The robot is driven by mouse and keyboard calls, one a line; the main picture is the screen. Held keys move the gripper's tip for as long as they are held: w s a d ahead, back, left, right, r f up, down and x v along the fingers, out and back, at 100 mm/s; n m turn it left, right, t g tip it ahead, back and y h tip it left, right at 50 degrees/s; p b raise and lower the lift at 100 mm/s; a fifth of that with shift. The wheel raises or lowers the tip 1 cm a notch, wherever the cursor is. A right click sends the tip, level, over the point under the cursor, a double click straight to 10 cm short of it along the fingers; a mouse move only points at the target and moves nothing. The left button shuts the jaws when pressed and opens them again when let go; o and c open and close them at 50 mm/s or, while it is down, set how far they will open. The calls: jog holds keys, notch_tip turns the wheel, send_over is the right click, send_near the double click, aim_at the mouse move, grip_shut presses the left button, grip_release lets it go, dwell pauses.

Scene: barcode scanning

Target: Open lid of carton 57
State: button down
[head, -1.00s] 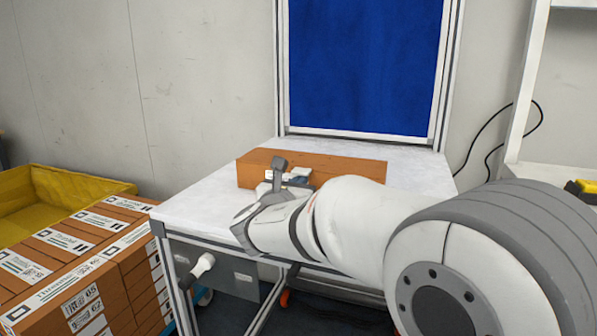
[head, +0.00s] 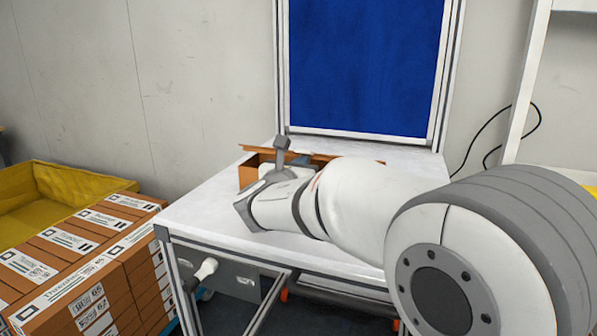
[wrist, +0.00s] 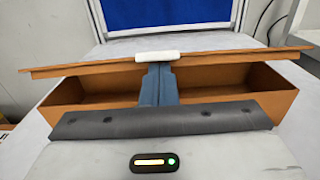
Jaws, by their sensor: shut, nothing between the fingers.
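A long brown carton (wrist: 230,90) lies on the white table, and it also shows in the head view (head: 247,174), partly hidden by my arm. Its lid (wrist: 90,64) is raised above the walls, with a dark gap between lid and box. The number on the carton is not visible. My gripper (wrist: 157,60) is shut, with its blue-grey fingers at the front middle of the carton. The fingertips are at the lid's front edge, beside a white patch. The carton's inside is mostly in shadow.
The white table (head: 205,208) has free room left of the carton. A blue panel (head: 365,65) stands behind it. Stacked labelled cartons (head: 75,255) and a yellow bin (head: 75,181) are at the left.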

jog(key=shift+w+d+r+p, duration=0.1)
jog(key=shift+w+r+p, duration=0.2)
jog(key=shift+r, duration=0.25)
jog(key=shift+w+d+r+p, duration=0.1)
jog(key=shift+w+r+p, duration=0.15)
jog(key=shift+r+p, duration=0.25)
jog(key=shift+w+d+r+p, duration=0.1)
jog(key=shift+w+r+p, duration=0.15)
jog(key=shift+r, duration=0.35)
jog(key=shift+w+d+r+p, duration=0.2)
jog(key=shift+w+r+p, duration=0.3)
jog(key=shift+r, duration=0.1)
jog(key=shift+w+d+r+p, duration=0.15)
jog(key=shift+w+r+p, duration=0.3)
jog(key=shift+r, duration=0.1)
jog(key=shift+w+d+r+p, duration=0.2)
jog(key=shift+w+r+p, duration=0.15)
jog(key=shift+w+r, duration=0.2)
jog(key=shift+w+d+r+p, duration=0.2)
jog(key=shift+w+r+p, duration=0.2)
jog(key=shift+w, duration=0.15)
jog(key=shift+w+d+r+p, duration=0.3)
jog(key=shift+w+r, duration=0.1)
jog(key=shift+w, duration=0.3)
jog(key=shift+w+d+r+p, duration=0.2)
jog(key=shift+w+r+p, duration=0.15)
jog(key=shift+w, duration=0.35)
jog(key=x, duration=0.3)
jog(key=shift+w+r+p, duration=0.1)
jog(key=shift+r+p, duration=0.25)
